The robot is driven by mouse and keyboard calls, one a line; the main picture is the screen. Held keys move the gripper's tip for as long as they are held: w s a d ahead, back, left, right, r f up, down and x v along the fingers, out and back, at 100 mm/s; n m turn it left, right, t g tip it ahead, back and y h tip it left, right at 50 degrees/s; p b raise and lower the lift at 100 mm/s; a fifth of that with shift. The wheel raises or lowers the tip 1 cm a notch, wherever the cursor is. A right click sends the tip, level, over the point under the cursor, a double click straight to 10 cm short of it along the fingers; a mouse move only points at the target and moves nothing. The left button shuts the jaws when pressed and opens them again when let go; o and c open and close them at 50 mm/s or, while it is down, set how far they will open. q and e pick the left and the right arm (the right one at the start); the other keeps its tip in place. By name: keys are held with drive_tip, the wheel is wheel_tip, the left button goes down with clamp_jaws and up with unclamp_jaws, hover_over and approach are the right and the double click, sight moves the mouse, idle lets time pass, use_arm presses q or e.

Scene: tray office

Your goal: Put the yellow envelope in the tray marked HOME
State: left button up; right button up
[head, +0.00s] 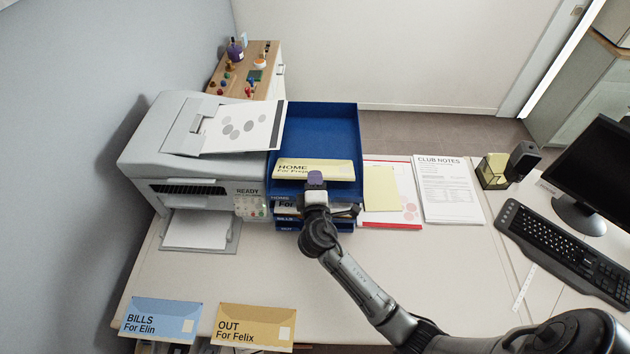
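The yellow envelope (335,167), printed HOME, lies at the front of the top blue tray (338,116), with its printed side up. The top tray's front label reads HOME (280,198). My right gripper (316,178) is at the envelope's front edge, pointing into the tray. Its fingers overlap the envelope's lower edge, and I cannot tell if they grip it or whether the envelope rests on the tray floor. My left gripper is not in view.
Lower trays marked BILLS and OUT sit under the top one, partly hidden by my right arm. A printer (200,150) stands close on the left. Blue (160,318) and orange (254,325) envelopes lie at the front left. Papers (448,190) lie right; the middle desk is clear.

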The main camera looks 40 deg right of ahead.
drive_tip(key=o, duration=0.3)
drive_tip(key=shift+o, duration=0.2)
drive_tip(key=v, duration=1.4)
drive_tip(key=shift+w, duration=0.15)
